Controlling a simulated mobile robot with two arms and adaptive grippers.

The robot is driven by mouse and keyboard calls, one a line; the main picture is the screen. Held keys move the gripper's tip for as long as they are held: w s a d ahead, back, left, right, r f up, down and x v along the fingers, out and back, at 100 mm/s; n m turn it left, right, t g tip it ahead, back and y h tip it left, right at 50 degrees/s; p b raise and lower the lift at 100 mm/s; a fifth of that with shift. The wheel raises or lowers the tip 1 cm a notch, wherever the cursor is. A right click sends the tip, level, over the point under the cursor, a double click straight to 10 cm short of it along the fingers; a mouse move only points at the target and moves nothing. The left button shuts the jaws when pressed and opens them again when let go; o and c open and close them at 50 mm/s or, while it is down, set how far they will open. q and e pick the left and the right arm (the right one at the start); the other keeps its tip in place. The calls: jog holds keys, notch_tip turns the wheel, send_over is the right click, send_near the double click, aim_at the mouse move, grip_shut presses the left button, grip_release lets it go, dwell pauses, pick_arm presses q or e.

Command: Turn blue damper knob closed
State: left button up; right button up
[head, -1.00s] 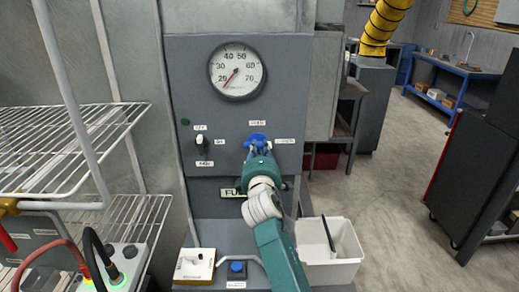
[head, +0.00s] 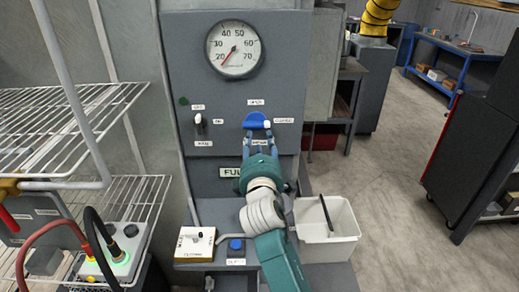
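The blue damper knob (head: 255,120) is on the grey control panel, below and right of the dial. A label sits above it, and one at its right appears to read closed. A small white mark shows at the knob's right side, toward that right label. My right gripper (head: 259,137) is just below the knob, its two blue fingers spread apart with the panel visible between them. The fingers look clear of the knob, though the tips overlap its lower edge closely in the picture. My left gripper is not in view.
A round gauge (head: 235,49) and a small switch (head: 199,121) are on the same panel. A white bin (head: 335,245) stands at lower right. A wire rack (head: 60,125) is at left. A white switch box (head: 195,243) and blue button (head: 236,244) lie below.

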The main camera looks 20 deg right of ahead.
jog(key=shift+v, duration=1.9)
